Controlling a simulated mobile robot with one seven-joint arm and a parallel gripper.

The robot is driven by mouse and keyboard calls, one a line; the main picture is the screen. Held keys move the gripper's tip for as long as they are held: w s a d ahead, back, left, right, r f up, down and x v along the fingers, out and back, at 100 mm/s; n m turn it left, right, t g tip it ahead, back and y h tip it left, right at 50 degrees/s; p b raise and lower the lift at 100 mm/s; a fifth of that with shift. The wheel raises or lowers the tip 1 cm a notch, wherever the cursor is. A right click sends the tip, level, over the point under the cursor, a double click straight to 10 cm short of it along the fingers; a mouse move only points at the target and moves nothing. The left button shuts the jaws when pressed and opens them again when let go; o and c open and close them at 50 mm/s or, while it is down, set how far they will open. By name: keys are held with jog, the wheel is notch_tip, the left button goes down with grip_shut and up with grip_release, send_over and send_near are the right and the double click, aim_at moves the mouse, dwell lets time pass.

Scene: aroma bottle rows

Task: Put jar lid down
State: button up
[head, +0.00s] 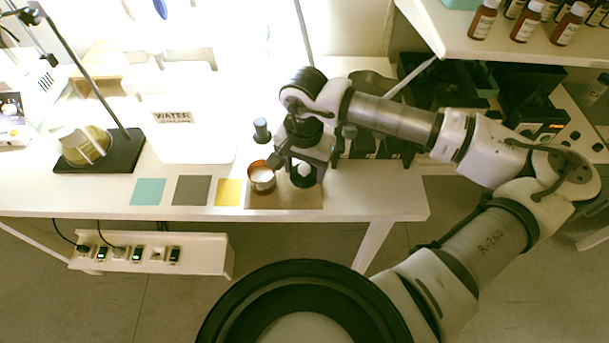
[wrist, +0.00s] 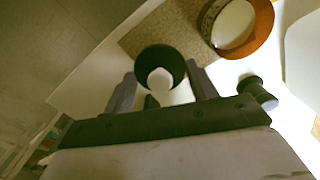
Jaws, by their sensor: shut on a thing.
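The jar lid (wrist: 150,55) is a dark round piece with a pale centre. My gripper (wrist: 162,88) is shut on it, one finger on each side. In the head view my gripper (head: 303,166) points down over the right part of a tan cork mat (head: 284,200), and the lid (head: 308,183) shows below it. Whether the lid touches the mat cannot be told. An open amber jar (head: 262,179) with pale contents stands on the mat, just left of the lid. The jar also shows in the wrist view (wrist: 262,26), at the top right.
A small dark knobbed object (head: 261,131) stands behind the jar. Yellow (head: 228,192), grey (head: 191,190) and teal (head: 147,192) squares lie left of the mat. A white container labelled WATER (head: 190,140) stands behind them. The table is bare right of the mat (head: 370,195).

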aim_at(304, 179)
notch_tip(304, 179, down, 4)
jog(key=shift+f, duration=0.25)
jog(key=shift+f, duration=0.25)
jog(key=o, duration=0.9)
jog(key=shift+r, duration=0.1)
jog(key=shift+o, duration=0.2)
jog(key=shift+r, duration=0.15)
